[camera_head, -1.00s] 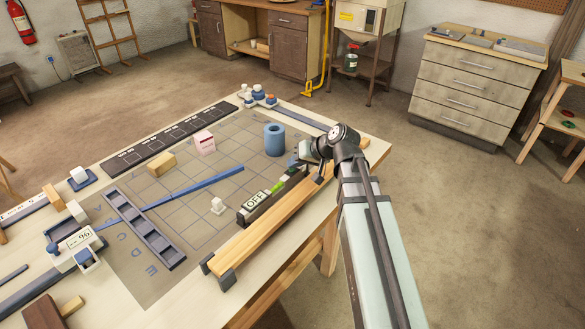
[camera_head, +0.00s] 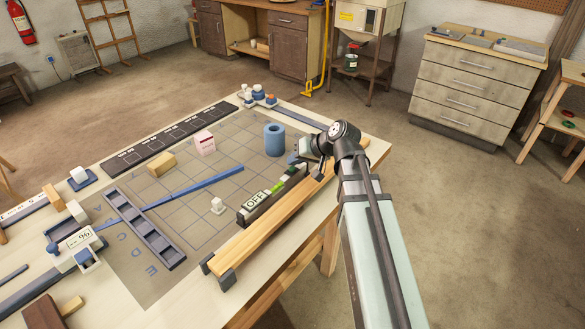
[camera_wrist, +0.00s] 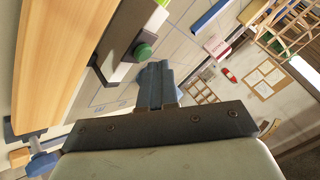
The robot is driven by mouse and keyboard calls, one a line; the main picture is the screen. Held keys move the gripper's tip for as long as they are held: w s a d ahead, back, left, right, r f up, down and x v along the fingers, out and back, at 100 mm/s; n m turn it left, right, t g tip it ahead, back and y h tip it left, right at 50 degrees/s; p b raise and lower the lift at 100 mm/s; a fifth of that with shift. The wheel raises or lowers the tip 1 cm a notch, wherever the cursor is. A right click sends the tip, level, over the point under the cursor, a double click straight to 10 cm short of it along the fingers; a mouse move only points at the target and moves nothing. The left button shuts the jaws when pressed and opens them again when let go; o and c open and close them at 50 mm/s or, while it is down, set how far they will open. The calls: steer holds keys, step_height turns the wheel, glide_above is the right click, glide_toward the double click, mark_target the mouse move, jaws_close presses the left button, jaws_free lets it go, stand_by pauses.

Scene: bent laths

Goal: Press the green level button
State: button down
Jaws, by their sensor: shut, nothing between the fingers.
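My gripper (camera_wrist: 153,70) is shut and empty. Its fingertips are beside the button in that view, and I cannot tell if they touch it. In the head view my gripper (camera_head: 295,161) is over the far right end of the strip (camera_head: 268,196). The strip carries an OFF label (camera_head: 256,200) and green segments (camera_head: 278,186). The button is not clearly visible in the head view, where my gripper covers that end.
A long wooden beam (camera_head: 270,228) in dark brackets lies in front of the strip. A blue cylinder (camera_head: 274,139) stands just behind my gripper. A white-and-pink box (camera_head: 204,143), a wooden block (camera_head: 161,165) and a blue lath (camera_head: 205,184) lie on the gridded mat.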

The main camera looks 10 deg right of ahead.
mark_target(295, 169)
steer(key=shift+r, duration=2.9)
